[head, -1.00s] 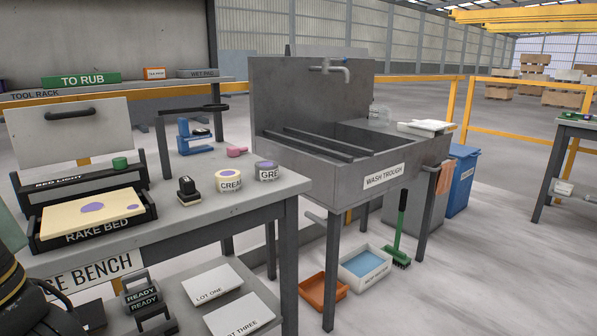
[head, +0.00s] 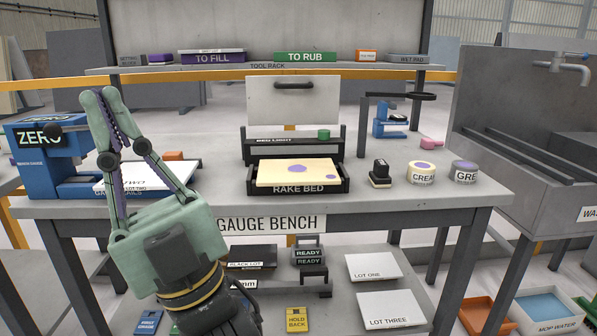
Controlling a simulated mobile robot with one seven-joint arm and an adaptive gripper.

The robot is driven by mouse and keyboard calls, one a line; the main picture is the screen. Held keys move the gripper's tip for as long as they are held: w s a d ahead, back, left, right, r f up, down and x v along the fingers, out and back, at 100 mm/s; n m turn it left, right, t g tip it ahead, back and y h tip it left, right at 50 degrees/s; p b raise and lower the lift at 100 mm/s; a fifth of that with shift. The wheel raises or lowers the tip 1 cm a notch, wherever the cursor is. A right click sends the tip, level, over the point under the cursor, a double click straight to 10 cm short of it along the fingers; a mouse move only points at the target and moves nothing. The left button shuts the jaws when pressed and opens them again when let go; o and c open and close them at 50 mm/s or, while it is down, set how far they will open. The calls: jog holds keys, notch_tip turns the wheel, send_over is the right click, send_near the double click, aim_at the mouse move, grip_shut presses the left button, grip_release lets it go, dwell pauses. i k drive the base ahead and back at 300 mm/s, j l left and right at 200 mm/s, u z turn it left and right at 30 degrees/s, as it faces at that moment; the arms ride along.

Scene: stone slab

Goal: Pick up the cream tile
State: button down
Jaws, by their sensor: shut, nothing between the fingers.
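The cream tile (head: 275,172), a flat cream slab with purple patches, lies in the black tray labelled RAKE BED (head: 337,186) on the bench. My gripper (head: 104,93) is raised at the left of the head view, pointing up, its fingertips together and nothing between them. It is well to the left of the tile and apart from it. It hides part of the bench's left side and part of the white tile there.
A blue ZERO gauge (head: 38,165) and a white tile (head: 172,180) stand left of the rake bed. An upright board (head: 292,108) stands behind the bed.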

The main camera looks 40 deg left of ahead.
aim_at(297, 172)
jog(key=i+j+u, duration=0.5)
jog(key=j+u, duration=0.2)
